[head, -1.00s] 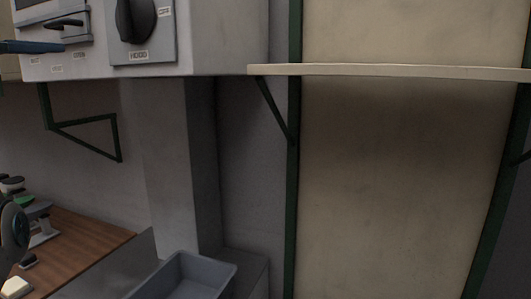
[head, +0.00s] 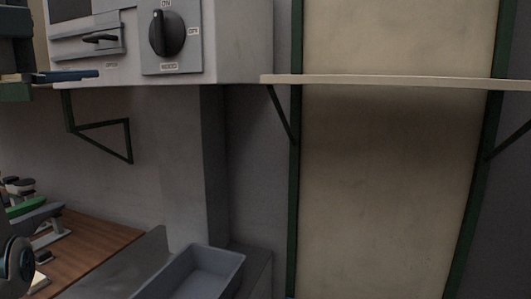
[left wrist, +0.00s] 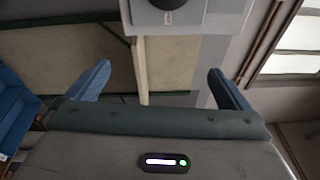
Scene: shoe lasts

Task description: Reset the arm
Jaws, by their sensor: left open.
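My left gripper (left wrist: 160,88) shows in the left wrist view with its two blue fingers spread wide apart and nothing between them. In the head view a round dark part at the lower left edge looks like a piece of my own arm, and no gripper fingers show there. My right gripper is in neither view.
The grey box with a black rotary knob (head: 167,34) hangs on the wall. A pale shelf (head: 390,80) runs right on green brackets. A grey bin (head: 192,274) stands below, beside a wooden bench (head: 95,238) with shoe lasts (head: 32,210).

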